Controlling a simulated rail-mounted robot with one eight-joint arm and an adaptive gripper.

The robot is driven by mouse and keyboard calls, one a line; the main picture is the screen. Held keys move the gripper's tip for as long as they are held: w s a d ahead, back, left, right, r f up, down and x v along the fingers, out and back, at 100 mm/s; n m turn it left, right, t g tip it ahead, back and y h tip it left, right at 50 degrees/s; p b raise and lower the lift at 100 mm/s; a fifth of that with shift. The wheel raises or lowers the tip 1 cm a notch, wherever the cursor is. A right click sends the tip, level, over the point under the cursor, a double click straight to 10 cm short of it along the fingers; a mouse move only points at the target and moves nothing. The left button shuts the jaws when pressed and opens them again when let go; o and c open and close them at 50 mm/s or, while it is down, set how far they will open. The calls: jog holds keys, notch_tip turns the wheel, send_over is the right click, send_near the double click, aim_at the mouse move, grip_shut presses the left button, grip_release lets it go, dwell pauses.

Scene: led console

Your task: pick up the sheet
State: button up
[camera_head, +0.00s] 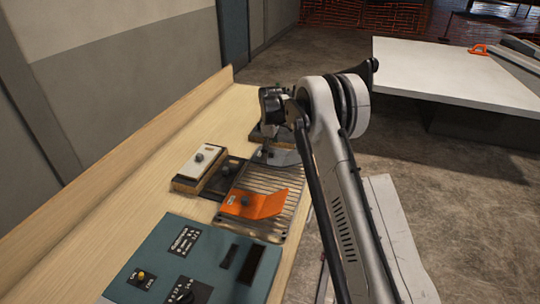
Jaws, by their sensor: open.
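An orange folded sheet (268,207) lies on a slatted metal tray (290,224) on the wooden bench. My gripper (267,152) is open beyond the orange sheet, near the far end of the tray, apart from the sheet. It points down, close to a flat grey piece (284,159); I cannot tell whether it touches this piece. My fingertips are small and partly hard to make out.
A teal console (205,262) with switches stands in front. A white-topped box (197,163) with a knob and a dark block (226,177) sit left of the tray. The wooden bench (120,180) is clear along its left side. A white table (440,75) stands at the back right.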

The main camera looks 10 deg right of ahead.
jog(key=shift+f, duration=0.65)
jog(key=shift+s, duration=0.15)
jog(key=c, duration=1.7)
grip_shut()
